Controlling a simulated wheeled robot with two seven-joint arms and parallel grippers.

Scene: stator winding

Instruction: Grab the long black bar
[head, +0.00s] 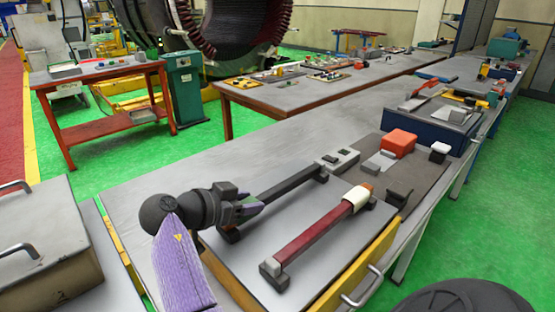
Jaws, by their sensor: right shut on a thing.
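The long black bar (289,182) lies on the grey workbench in the head view, running from lower left to upper right. Its near end rests on a small dark block and its far end is by a grey block. My right gripper (252,205), on a black wrist and purple forearm, is shut on the bar near its near end. The fingers partly hide that end. I cannot tell whether the bar is lifted at all. My left gripper is not in view.
A dark red bar (315,232) with a cream sleeve lies to the right of the black bar. A grey block with buttons (338,159), an orange box (398,143) and small dark blocks stand farther back. A metal case (45,240) is at left. Bench behind the gripper is clear.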

